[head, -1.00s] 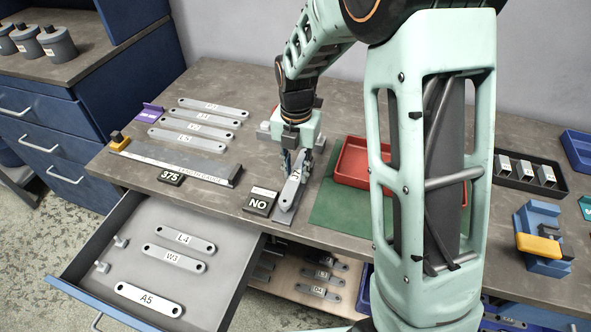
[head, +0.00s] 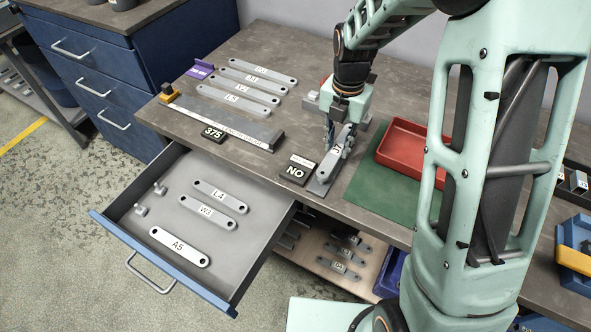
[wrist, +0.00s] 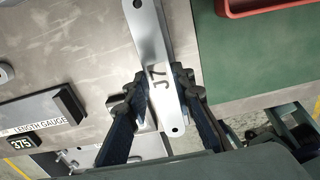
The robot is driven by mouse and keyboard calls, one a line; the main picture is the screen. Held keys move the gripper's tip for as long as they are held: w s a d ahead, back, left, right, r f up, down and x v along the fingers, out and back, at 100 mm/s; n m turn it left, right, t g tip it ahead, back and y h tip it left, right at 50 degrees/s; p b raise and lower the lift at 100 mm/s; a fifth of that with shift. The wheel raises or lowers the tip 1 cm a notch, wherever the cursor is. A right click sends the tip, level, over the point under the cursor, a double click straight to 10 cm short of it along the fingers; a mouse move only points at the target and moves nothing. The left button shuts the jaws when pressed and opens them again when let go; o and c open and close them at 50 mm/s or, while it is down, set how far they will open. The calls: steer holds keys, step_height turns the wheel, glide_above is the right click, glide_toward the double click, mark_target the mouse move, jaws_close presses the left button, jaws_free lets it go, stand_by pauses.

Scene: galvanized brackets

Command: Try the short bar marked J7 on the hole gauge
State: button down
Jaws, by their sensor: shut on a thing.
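The short grey bar marked J7 (head: 334,156) is in my gripper (head: 339,132), over a narrow grey plate (head: 317,188) that I take for the hole gauge's base. A black display reading NO (head: 297,171) stands beside it. In the wrist view the bar (wrist: 154,40) runs lengthwise between my two dark fingers (wrist: 158,80), with a hole showing at its near end. My gripper is shut on the bar. The bar and fingers hide most of the gauge, so I cannot tell whether the bar rests on it or whether a pin is in a hole.
A length gauge (head: 235,125) with a 375 display (head: 213,132) lies left. Several bars (head: 248,93) lie behind it. A red tray (head: 408,146) on a green mat (head: 377,190) is right. The open drawer (head: 150,226) juts out in front, holding bars L4, W3 and A5 (head: 180,247).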

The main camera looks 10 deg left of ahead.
steer(key=shift+r+p, duration=1.55)
steer(key=shift+r, duration=0.5)
steer(key=shift+f, duration=0.1)
steer(key=shift+f+b, duration=1.1)
steer(key=shift+f, duration=0.5)
steer(key=shift+f, duration=0.45)
steer(key=shift+r, duration=0.1)
stand_by(0.5)
steer(key=c, duration=1.6)
jaws_free()
